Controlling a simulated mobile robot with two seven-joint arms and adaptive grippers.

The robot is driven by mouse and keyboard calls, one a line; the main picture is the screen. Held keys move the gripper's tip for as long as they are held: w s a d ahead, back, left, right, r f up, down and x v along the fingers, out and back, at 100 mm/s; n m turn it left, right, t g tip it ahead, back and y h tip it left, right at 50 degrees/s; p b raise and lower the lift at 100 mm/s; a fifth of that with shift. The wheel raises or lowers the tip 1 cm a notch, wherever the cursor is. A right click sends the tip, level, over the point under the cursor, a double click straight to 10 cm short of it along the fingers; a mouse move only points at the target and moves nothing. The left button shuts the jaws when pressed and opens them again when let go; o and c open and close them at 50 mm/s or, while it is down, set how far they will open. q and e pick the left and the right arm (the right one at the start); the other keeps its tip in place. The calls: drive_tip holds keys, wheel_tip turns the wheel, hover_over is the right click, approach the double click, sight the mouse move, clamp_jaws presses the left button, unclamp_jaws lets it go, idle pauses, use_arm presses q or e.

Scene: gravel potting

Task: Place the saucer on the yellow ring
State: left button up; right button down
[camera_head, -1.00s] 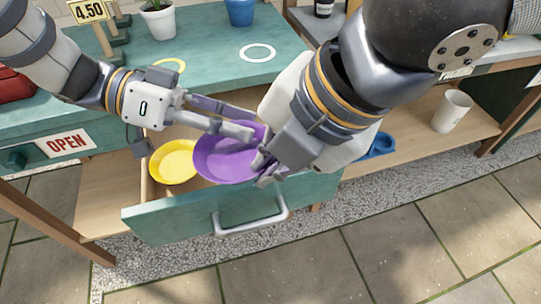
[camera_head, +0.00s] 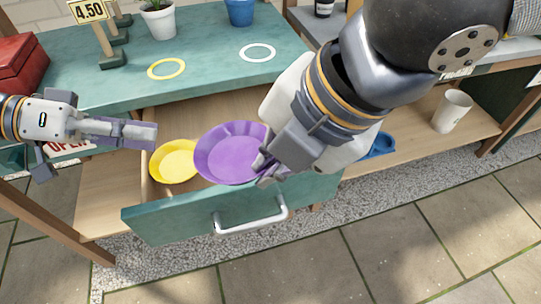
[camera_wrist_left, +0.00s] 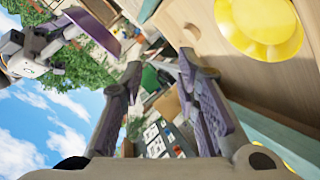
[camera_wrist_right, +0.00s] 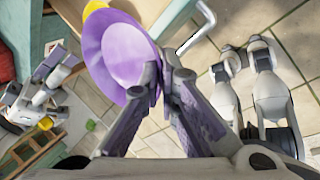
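A purple saucer (camera_head: 232,152) is held over the open drawer, and it also shows in the right wrist view (camera_wrist_right: 112,50). My right gripper (camera_wrist_right: 165,70) is shut on its rim. A yellow saucer (camera_head: 175,161) is in the drawer, left of the purple one, and shows in the left wrist view (camera_wrist_left: 262,22). My left gripper (camera_head: 150,134) is open and empty left of the purple saucer; its two fingers stand apart in the left wrist view (camera_wrist_left: 157,75). The yellow ring (camera_head: 151,73) lies flat and bare on the green countertop.
A white ring (camera_head: 257,62) lies right of the yellow one. A white pot (camera_head: 160,24) and a blue pot (camera_head: 240,12) stand behind. A price sign (camera_head: 88,11) and red box (camera_head: 18,62) are at left. The open drawer (camera_head: 170,223) juts out below the countertop.

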use_arm(q)
drive_tip(key=s+a+f+n+t+y, duration=0.35)
drive_tip(key=a+f+n+y, duration=0.25)
drive_tip(key=a+f+n, duration=0.2)
drive_tip(key=s+f+g+y, duration=0.1)
drive_tip(key=s+f+y, duration=0.1)
drive_tip(key=f, duration=0.5)
drive_tip(key=s+f+y, duration=0.2)
drive_tip(key=f+y, duration=0.1)
drive_tip(key=f, duration=0.4)
drive_tip(key=s+d+f+g, duration=0.2)
drive_tip(key=s, duration=0.5)
drive_tip(key=s+d+f+m+g+y, duration=0.1)
drive_tip(key=s+d+f+g, duration=0.1)
drive_tip(key=s, duration=0.5)
drive_tip(key=s+d+f+m+g+y, duration=0.1)
drive_tip(key=s+d+f+g, duration=0.1)
drive_tip(key=s, duration=0.5)
drive_tip(key=shift+d+f+g, duration=0.3)
drive_tip(key=shift+f+g, duration=0.35)
drive_tip(key=shift+g, duration=0.1)
